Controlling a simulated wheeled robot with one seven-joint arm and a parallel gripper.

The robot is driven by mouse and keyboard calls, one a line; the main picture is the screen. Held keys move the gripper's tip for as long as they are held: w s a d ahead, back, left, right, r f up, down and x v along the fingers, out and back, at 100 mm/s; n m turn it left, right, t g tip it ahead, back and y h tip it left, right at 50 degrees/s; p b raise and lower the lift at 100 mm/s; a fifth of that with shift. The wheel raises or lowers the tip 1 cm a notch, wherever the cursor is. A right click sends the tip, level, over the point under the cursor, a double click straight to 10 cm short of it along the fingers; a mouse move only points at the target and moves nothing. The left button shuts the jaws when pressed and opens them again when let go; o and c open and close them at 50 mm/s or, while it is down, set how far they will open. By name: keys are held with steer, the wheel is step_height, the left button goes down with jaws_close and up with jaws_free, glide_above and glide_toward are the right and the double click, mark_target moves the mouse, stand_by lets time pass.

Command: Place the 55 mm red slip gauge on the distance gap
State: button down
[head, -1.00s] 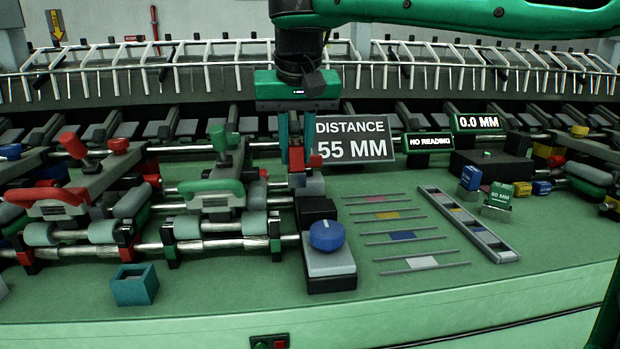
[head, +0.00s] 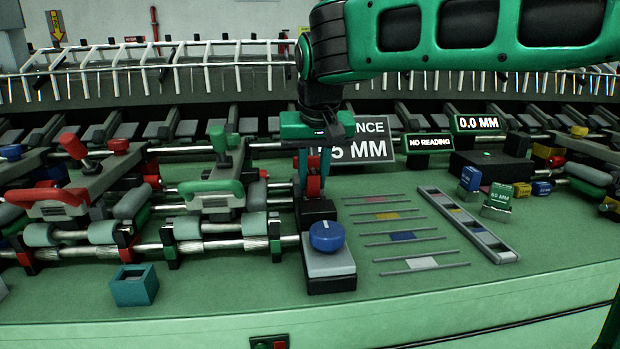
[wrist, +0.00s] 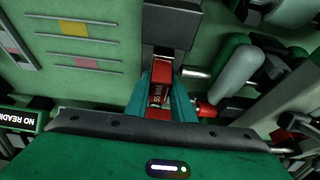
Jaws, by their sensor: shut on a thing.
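My gripper (head: 314,176) is shut on the red slip gauge (head: 314,187), which shows between its teal fingers. In the wrist view the gauge (wrist: 158,95) carries a light label, partly hidden between the fingers. The gauge is right by the black block (head: 317,213), behind the grey block with the blue knob (head: 327,236). I cannot tell whether it touches the block. The gap itself is hidden behind the gauge and fingers. The distance sign (head: 372,150) is partly covered by my gripper. A display (head: 429,141) reads NO READING.
Green and red roller arms (head: 215,195) on steel rails stand close to the left. A rack of coloured strips (head: 400,236) and a long grey tray (head: 463,220) lie to the right. Blue and green gauges (head: 497,196) stand beyond. A teal open box (head: 134,285) sits front left.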

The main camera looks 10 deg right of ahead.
steer(key=c, duration=1.5)
jaws_free()
steer(key=shift+f, duration=0.1)
steer(key=shift+c, duration=0.2)
steer(key=v, duration=1.2)
